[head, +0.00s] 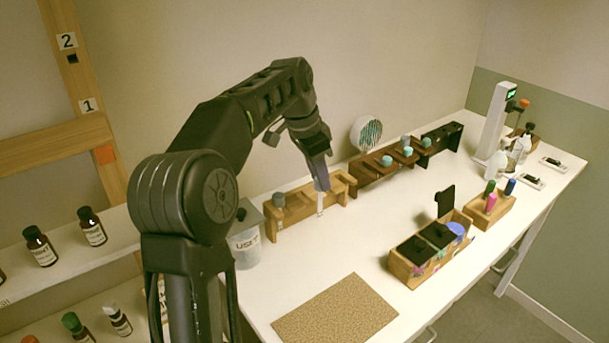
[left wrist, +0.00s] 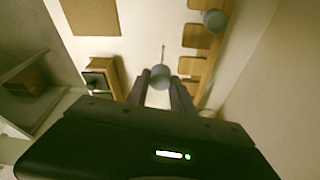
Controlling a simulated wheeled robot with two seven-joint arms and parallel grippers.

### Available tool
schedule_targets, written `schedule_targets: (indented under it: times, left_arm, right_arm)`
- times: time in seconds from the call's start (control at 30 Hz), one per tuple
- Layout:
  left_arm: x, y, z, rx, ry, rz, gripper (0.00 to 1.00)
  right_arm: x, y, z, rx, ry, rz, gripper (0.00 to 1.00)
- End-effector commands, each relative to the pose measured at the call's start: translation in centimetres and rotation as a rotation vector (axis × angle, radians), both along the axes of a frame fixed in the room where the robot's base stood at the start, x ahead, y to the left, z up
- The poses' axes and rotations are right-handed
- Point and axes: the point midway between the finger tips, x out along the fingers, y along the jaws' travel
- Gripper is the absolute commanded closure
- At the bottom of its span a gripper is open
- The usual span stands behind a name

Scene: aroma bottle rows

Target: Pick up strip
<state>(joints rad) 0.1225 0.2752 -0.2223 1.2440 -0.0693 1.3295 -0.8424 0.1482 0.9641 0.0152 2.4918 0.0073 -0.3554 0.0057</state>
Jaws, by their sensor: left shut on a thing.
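My left gripper (head: 320,180) comes down over the front light wooden rack (head: 297,213). It is shut on a grey-topped stick, whose thin pale lower part (head: 320,204) hangs below the fingers. In the left wrist view, its round grey top (left wrist: 160,74) sits between the fingertips (left wrist: 162,88), with a thin stem pointing away. I cannot tell whether its lower end touches the rack. No paper strip can be made out for sure; a round white-and-teal holder (head: 367,132) stands behind the racks. My right gripper is not in view.
A clear cup marked USED (head: 245,246) stands left of the rack. A grey-capped bottle (head: 278,201) is in the rack. A brown rack (head: 375,170) and a black rack (head: 440,137) stand behind. A box with black lids (head: 420,253) is at right; a cork mat (head: 337,313) lies in front.

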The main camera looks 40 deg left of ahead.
Motion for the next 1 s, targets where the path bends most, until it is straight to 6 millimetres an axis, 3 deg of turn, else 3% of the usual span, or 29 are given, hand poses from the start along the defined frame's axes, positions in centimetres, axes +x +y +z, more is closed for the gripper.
schedule_targets:
  times: [0.03, 0.2, 0.4, 0.6, 1.0]
  left_arm:
    - [-0.4, -1.6, -0.5, -0.001, -0.004, -0.007, 0.98]
    - [-1.8, -6.3, -0.4, 0.000, -0.004, -0.006, 0.98]
    - [-2.9, -10.0, -0.2, 0.001, -0.003, -0.003, 0.98]
    - [-3.3, -11.3, 0.0, 0.000, -0.001, 0.001, 0.98]
    - [-3.3, -11.4, 0.0, 0.001, 0.000, 0.001, 0.98]
  right_arm:
    - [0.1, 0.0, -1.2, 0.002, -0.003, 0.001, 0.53]
    - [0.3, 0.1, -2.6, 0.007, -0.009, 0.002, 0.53]
    - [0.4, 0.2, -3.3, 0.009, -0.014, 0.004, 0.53]
    - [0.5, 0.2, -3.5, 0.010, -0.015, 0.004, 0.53]
    - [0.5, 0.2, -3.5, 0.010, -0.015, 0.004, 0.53]
